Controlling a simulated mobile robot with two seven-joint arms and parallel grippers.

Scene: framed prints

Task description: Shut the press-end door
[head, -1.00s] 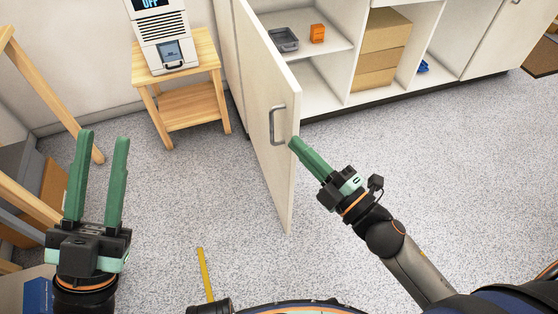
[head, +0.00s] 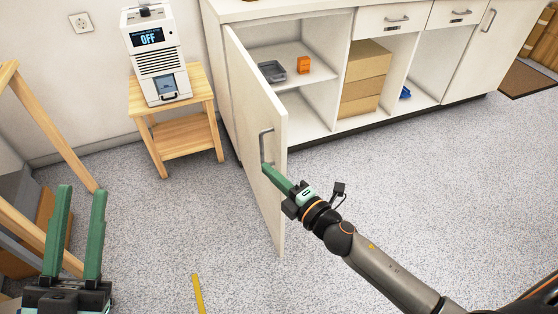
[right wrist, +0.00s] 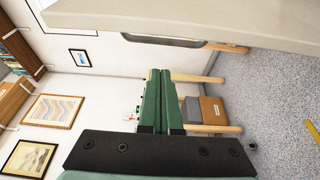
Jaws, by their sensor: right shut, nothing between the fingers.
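The press-end door (head: 262,115) is a pale cabinet door standing wide open, swung out toward me from the cabinet's left end. Its metal handle (head: 264,146) is on the face turned left. My right gripper (head: 267,168) is shut and empty, its green fingertips in front of that face by the handle's lower end. In the right wrist view the door (right wrist: 230,20) spans the top with the handle (right wrist: 165,41); the shut fingers (right wrist: 160,75) are beside it, contact unclear. My left gripper (head: 80,190) is open and empty at the lower left.
The open compartment holds a grey tray (head: 272,70) and an orange item (head: 304,65). A wooden stand (head: 172,100) with a white machine (head: 157,55) reading OFF stands left of the door. A wooden frame (head: 50,125) is at far left. Floor (head: 400,180) before the cabinet is clear.

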